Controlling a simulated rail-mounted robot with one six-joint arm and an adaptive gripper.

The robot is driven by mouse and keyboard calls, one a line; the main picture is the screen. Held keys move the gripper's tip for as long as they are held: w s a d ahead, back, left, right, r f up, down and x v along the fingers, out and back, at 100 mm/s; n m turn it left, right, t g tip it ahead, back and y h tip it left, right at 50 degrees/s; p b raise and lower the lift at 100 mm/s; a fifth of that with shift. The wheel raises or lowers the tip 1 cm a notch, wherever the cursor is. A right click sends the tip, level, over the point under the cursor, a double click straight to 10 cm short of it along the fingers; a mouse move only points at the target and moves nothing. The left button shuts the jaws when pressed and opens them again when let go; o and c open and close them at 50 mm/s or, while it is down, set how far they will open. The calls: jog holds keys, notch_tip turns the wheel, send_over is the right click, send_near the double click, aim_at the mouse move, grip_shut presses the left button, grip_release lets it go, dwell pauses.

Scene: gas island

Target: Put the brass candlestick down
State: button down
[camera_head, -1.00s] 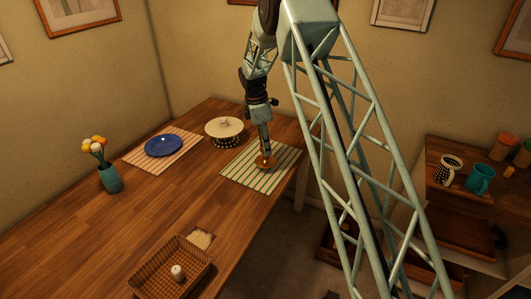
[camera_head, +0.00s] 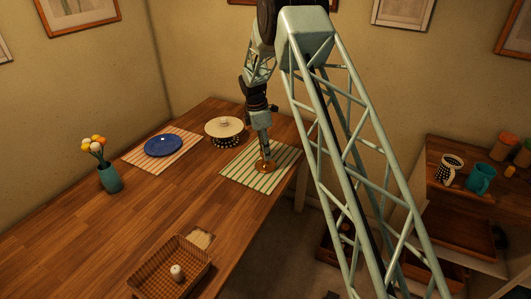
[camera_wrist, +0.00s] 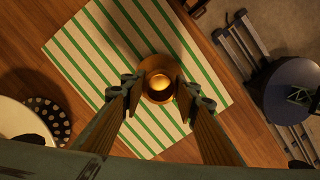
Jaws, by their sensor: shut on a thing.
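The brass candlestick (camera_head: 265,166) is upright over the green-striped placemat (camera_head: 240,172) near the table's right edge. In the wrist view the candlestick (camera_wrist: 158,80) shows from above as a round base with a bright centre. My gripper (camera_head: 265,150) points down and is shut on the candlestick's upper part. In the wrist view its two fingertips (camera_wrist: 158,92) lie on either side of the candlestick. The base is at or just above the placemat; I cannot tell whether it touches.
A wicker tray (camera_head: 150,280) holds a small white candle. The middle of the table is clear.

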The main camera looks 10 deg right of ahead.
dwell(0.4)
jog(key=c, duration=2)
grip_release()
jog(key=shift+f, duration=0.1)
jog(key=shift+c, duration=0.2)
notch_tip(320, 180, up, 12)
jog(key=a+p, duration=0.1)
jog(key=shift+a, duration=0.4)
jog(key=shift+s+r, duration=0.15)
jog(key=shift+r, duration=0.05)
